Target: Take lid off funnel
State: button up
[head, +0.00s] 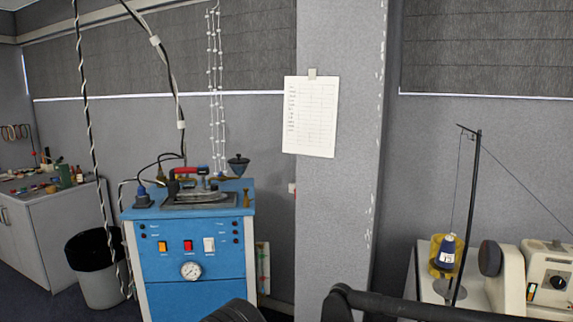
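A small dark funnel (238,169) stands at the back right of the top of the blue ironing station. A dark lid (238,160) with a small knob sits on the funnel's mouth. Both are small in the head view, so the seam between them is hard to make out. Dark parts of my own arm cross the bottom of the picture, well in front of the station. The fingers of my gripper do not show.
An iron (200,192) rests on the blue station (190,265), left of the funnel. Cables hang above it. A black-lined bin (100,290) stands left. A grey pillar (340,200) rises right of the station, with a sewing machine (508,275) and thread cone (446,252) beyond.

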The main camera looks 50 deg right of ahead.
aim_at(238, 160)
jog(key=z, duration=1.15)
